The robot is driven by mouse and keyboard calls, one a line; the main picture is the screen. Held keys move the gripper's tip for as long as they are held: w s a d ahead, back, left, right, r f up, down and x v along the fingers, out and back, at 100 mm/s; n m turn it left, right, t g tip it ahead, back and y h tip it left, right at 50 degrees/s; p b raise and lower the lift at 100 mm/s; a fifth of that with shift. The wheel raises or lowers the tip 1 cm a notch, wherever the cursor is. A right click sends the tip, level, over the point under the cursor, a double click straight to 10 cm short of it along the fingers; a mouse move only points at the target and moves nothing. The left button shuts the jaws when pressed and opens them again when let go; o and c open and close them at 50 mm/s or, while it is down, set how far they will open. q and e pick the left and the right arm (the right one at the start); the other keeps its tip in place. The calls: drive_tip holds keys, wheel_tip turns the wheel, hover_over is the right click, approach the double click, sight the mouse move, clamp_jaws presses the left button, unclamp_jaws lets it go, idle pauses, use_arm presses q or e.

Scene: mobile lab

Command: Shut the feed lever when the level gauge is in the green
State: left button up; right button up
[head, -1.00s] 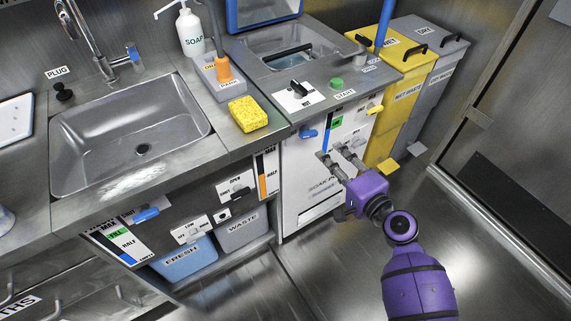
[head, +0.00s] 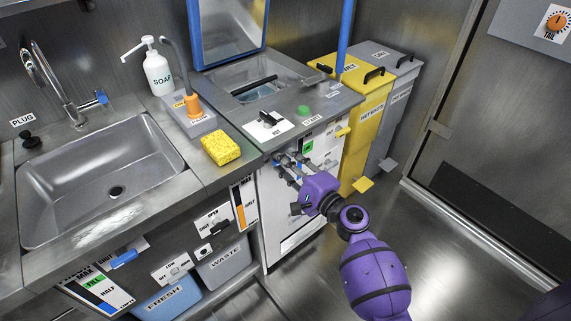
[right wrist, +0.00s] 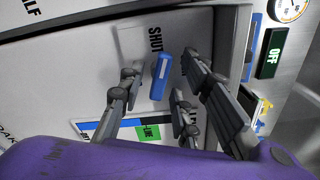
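A blue lever (right wrist: 161,74) sits on the white front panel, beside a "SHUT" label (right wrist: 155,38) in the right wrist view. My right gripper (right wrist: 168,95) is open, its fingers on either side of the lever with visible gaps. In the head view the right gripper (head: 284,166) is at the panel and largely covers the lever. A level gauge with a green band (head: 308,146) is beside it; the band also shows in the right wrist view (right wrist: 149,132). Blue shows on the strip beside the green, but a finger hides part, so I cannot tell the exact level. My left gripper is not in view.
Above the panel is a counter with a black knob (head: 267,119) and green button (head: 304,109). A yellow bin (head: 360,105) and grey bin (head: 395,100) stand right. Another blue lever (head: 124,259) is below the sink (head: 100,190). The floor at right is clear.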

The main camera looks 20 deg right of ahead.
clamp_jaws()
drive_tip(key=n+b, duration=0.4)
drive_tip(key=shift+r, duration=0.1)
idle(0.3)
